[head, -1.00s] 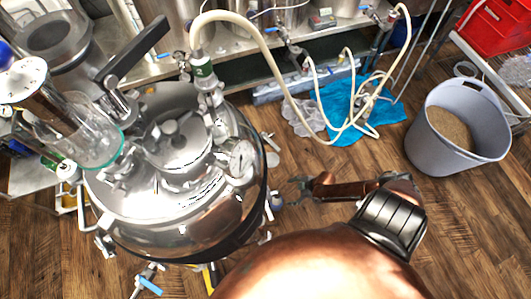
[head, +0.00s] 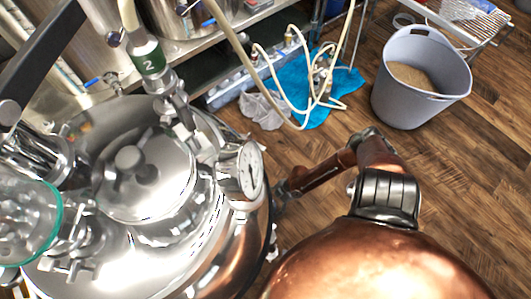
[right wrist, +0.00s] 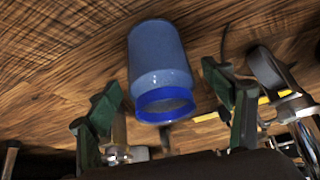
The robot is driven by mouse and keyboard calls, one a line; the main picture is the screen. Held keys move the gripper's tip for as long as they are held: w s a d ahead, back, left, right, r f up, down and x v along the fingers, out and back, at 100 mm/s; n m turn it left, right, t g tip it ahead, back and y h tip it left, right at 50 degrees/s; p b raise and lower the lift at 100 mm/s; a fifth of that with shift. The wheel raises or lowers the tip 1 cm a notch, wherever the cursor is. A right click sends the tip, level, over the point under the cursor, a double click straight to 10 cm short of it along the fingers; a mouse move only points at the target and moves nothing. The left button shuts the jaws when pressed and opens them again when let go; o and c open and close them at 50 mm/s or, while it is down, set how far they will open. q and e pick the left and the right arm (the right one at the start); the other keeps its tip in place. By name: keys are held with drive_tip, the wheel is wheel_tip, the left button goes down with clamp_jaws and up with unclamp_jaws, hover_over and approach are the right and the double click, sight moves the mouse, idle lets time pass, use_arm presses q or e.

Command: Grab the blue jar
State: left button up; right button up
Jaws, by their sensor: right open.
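The blue jar (right wrist: 158,52) shows in the right wrist view, with a darker blue band around one end. My right gripper (right wrist: 161,78) is open, with one dark green finger on each side of the jar in the picture. Gaps show between the jar and both fingers; I cannot tell how deep it sits between them. In the head view my copper right arm reaches left to the side of the steel vessel, and my right gripper (head: 280,192) is partly hidden there. I cannot make out the jar in the head view. My left gripper is not in view.
The large steel vessel (head: 185,235) with a gauge (head: 241,170) fills the left, close to my right gripper. A blue cloth (head: 300,85) and pale hoses lie behind. A grey tub (head: 420,90) stands at upper right. Wooden floor (head: 460,180) is clear at right.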

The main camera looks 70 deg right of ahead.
drive_tip(key=shift+x, duration=0.9)
drive_tip(key=c, duration=1.5)
drive_tip(key=shift+c, duration=0.2)
drive_tip(key=shift+r, duration=0.15)
